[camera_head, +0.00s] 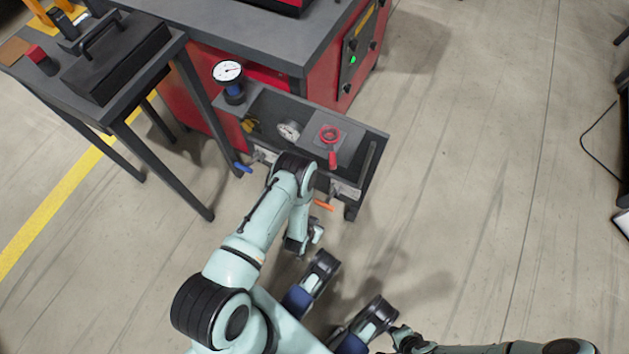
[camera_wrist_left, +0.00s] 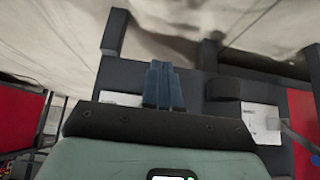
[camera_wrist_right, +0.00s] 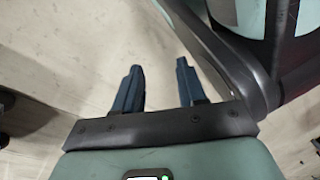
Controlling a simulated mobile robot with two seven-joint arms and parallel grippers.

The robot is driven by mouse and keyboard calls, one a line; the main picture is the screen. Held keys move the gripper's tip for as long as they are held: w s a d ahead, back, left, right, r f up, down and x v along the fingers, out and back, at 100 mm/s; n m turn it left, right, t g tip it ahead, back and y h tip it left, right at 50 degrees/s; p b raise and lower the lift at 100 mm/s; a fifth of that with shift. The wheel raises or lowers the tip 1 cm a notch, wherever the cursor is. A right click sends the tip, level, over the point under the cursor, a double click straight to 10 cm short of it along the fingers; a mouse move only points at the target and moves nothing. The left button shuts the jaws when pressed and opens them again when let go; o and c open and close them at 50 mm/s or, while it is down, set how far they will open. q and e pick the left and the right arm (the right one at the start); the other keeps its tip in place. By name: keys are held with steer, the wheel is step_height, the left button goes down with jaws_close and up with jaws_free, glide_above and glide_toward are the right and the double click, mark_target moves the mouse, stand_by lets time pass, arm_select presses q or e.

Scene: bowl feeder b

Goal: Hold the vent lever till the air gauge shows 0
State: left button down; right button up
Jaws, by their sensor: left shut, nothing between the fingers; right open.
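A round white-faced gauge (camera_head: 228,71) stands on a blue and black regulator at the bench's left corner. A smaller gauge (camera_head: 289,130) lies farther right. Their readings are too small to tell. A blue handle (camera_head: 243,168) and an orange handle (camera_head: 324,205) stick out at the front; I cannot tell which is the vent lever. My left gripper (camera_wrist_left: 160,75) is shut and empty near the dark bench frame (camera_wrist_left: 225,112) between two white labels; my arm hides it in the head view. My right gripper (camera_wrist_right: 158,70) is open and empty above the floor.
A red-handled valve (camera_head: 330,140) sits on a grey plate in the bench. A red cabinet (camera_head: 205,85) stands behind, with a control panel (camera_head: 360,50). A table (camera_head: 165,45) with a black case is at the left.

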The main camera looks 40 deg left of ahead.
stand_by(0.8)
arm_select(q)
step_height(320, 180, up, 13)
steer(key=s+p, duration=0.2)
steer(key=p, duration=0.4)
steer(key=shift+d, duration=0.2)
arm_select(e)
step_height(320, 180, up, 9)
steer(key=w+a+t, duration=0.1)
steer(key=w+a, duration=0.1)
steer(key=shift+w+f+n, duration=0.15)
steer(key=shift+n, duration=0.25)
steer(key=shift+a, duration=0.1)
